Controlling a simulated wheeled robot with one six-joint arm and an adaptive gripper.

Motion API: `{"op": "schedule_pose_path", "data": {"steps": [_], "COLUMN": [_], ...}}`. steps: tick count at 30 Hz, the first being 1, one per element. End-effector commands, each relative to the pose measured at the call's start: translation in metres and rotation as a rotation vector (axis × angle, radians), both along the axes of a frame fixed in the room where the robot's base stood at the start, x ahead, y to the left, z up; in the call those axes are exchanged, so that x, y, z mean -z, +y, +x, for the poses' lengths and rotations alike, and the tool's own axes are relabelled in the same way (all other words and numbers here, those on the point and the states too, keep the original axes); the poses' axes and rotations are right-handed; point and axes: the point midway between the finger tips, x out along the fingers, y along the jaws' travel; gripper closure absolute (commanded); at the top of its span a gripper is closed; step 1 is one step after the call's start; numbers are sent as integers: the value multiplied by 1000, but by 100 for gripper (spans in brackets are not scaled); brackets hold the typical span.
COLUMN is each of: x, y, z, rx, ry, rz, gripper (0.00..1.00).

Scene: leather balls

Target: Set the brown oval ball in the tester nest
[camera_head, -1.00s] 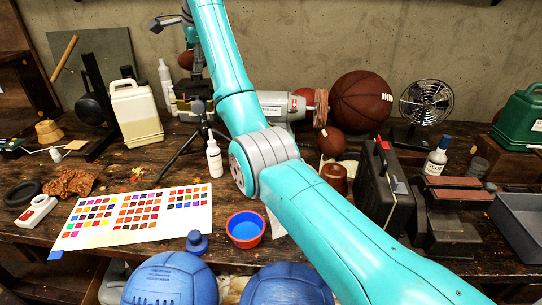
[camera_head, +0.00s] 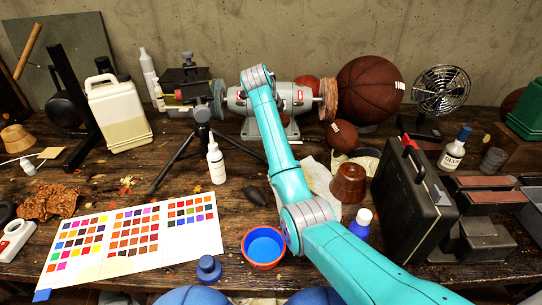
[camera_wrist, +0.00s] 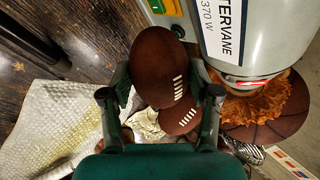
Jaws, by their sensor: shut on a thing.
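In the wrist view, a brown oval ball (camera_wrist: 150,62) with white laces sits between the two green fingers of my gripper (camera_wrist: 162,97), which is shut on it. A second, smaller brown laced ball (camera_wrist: 183,119) shows below and partly behind it. In the head view, this small laced ball (camera_head: 342,136) lies to the right of the grinder. My gripper and the held ball are hidden in the head view, where my arm crosses the grinder. I cannot tell for sure which item is the tester nest.
A grey grinder (camera_head: 252,101) with an orange buffing wheel (camera_head: 328,99) is close to my gripper. A large basketball (camera_head: 368,90) stands behind. Pale cloth (camera_head: 317,176) lies in front.

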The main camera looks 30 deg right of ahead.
Motion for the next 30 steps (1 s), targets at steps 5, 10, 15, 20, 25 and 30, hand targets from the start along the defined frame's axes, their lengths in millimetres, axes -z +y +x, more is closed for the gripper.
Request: {"op": "schedule_pose_path", "data": {"steps": [5,10,15,20,25,30], "x": [18,43,61,77,103,111], "y": [-6,-6,-5,-5,-5,-5], "z": [-9,-9,-8,-8,-8,-8], "rx": [37,36,35,35,35,35], "ry": [0,2,0,1,1,-2], "rz": [-1,-1,-1,-1,-1,-2], "gripper": [77,77,77,77,77,77]}}
